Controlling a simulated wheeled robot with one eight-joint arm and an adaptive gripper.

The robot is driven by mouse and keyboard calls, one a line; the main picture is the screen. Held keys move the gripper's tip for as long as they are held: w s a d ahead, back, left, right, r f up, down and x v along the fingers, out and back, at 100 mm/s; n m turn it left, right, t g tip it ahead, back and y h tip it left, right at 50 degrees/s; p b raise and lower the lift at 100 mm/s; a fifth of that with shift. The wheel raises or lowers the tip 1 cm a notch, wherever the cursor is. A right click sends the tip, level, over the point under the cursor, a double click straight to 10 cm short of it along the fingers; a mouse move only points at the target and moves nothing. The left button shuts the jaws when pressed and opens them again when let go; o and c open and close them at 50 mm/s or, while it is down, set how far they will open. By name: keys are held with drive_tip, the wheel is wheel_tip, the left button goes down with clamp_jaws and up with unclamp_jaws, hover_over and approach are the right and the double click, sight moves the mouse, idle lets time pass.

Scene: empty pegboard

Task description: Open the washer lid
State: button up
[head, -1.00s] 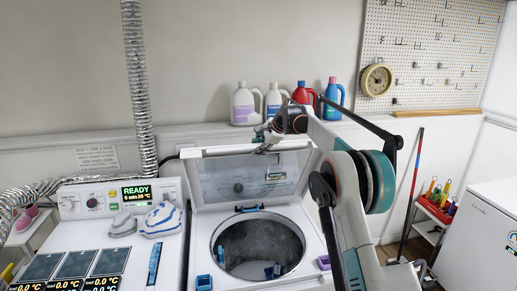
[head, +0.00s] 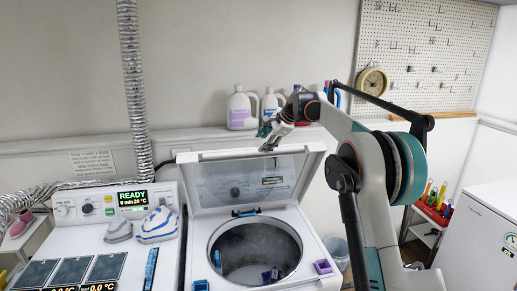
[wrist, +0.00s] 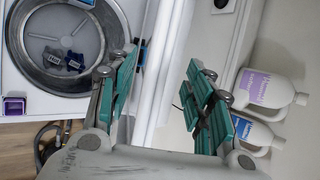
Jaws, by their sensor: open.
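The washer (head: 308,245) is a white top-loader with a round open drum (head: 250,254); the drum also shows at the upper left of the wrist view (wrist: 35,72). Its lid (head: 215,184) stands raised at the back of the opening, its inner face towards me. My gripper (head: 272,136) is at the lid's top edge, near the middle. In the wrist view, my gripper (wrist: 162,75) has its teal-padded fingers spread wide. A white edge runs beside the left finger; I cannot tell whether they touch.
White bottles (head: 240,110) stand on the ledge behind the lid. A second machine (head: 95,245) with a READY display stands at the left. Dark items (head: 270,275) lie in the drum.

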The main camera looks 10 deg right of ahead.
drive_tip(key=shift+v, duration=1.8)
drive_tip(key=s+a+f+n+h+b, duration=0.1)
drive_tip(key=s+a+f+n+b, duration=0.2)
drive_tip(key=s, duration=0.7)
drive_tip(key=s+f+n+h+b, duration=0.1)
drive_tip(key=s+f+n+b, duration=0.2)
drive_tip(key=s+b, duration=0.5)
drive_tip(key=s+a+f+n+h+b, duration=0.1)
drive_tip(key=s+a+f+n+b, duration=0.2)
drive_tip(key=s, duration=0.9)
drive_tip(key=s+d+f+n+h+b, duration=0.1)
drive_tip(key=s+f+n+b, duration=0.6)
drive_tip(key=s+f, duration=1.8)
drive_tip(key=shift+s+d+f+n+h+b, duration=0.3)
drive_tip(key=shift+s+f+h+b, duration=0.15)
drive_tip(key=shift+b, duration=0.7)
